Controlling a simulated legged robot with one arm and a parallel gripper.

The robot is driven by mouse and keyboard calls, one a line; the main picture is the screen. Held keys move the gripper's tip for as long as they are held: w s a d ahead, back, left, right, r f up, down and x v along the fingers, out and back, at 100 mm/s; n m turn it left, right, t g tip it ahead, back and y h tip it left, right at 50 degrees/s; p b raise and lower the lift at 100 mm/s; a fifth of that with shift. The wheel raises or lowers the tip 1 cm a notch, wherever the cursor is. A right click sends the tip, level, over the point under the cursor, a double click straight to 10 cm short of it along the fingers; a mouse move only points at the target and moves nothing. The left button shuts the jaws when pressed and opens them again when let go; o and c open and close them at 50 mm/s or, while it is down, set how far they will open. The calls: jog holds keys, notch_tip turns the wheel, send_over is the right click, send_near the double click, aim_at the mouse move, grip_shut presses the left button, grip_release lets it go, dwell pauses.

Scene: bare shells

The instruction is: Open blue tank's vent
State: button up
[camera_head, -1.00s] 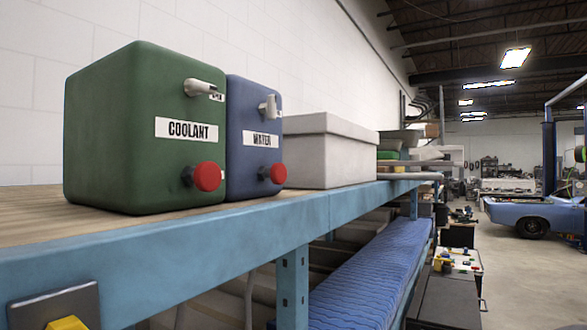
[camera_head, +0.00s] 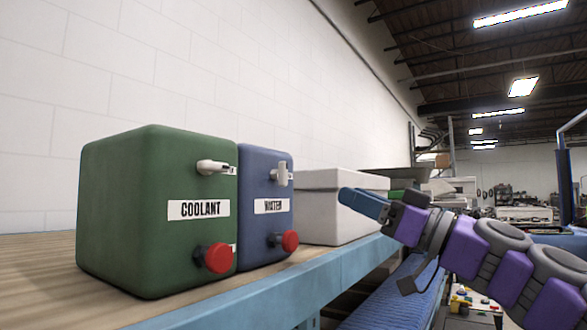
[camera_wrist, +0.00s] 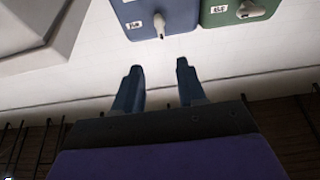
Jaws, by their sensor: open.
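The blue tank (camera_head: 258,215), labelled WATER, stands on the bench just right of the green COOLANT tank (camera_head: 125,215). A white vent lever (camera_head: 283,173) sits high on the blue tank's front, roughly upright. A red knob (camera_head: 289,241) is low on the same face. My gripper (camera_head: 360,203) is right of the blue tank and apart from it, in front of the white box. In the wrist view my gripper (camera_wrist: 158,82) has its two blue fingers spread with nothing between them. That view also shows the blue tank (camera_wrist: 180,14) and its vent lever (camera_wrist: 159,22) beyond the fingertips.
The green tank has its own white lever (camera_head: 212,167), lying sideways, and a red knob (camera_head: 216,257). A white lidded box (camera_head: 325,215) stands right of the blue tank. The blue bench edge (camera_head: 345,264) runs below the tanks. The space before the tank fronts looks clear.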

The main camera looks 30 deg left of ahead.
aim_at(287, 170)
jog(key=shift+f+p+x, duration=0.2)
jog(key=shift+p+x, duration=1.1)
jog(key=shift+x, duration=2.45)
jog(key=shift+f+p+x, duration=0.15)
jog(key=shift+p+x, duration=1.15)
jog(key=shift+x, duration=2.5)
grip_shut()
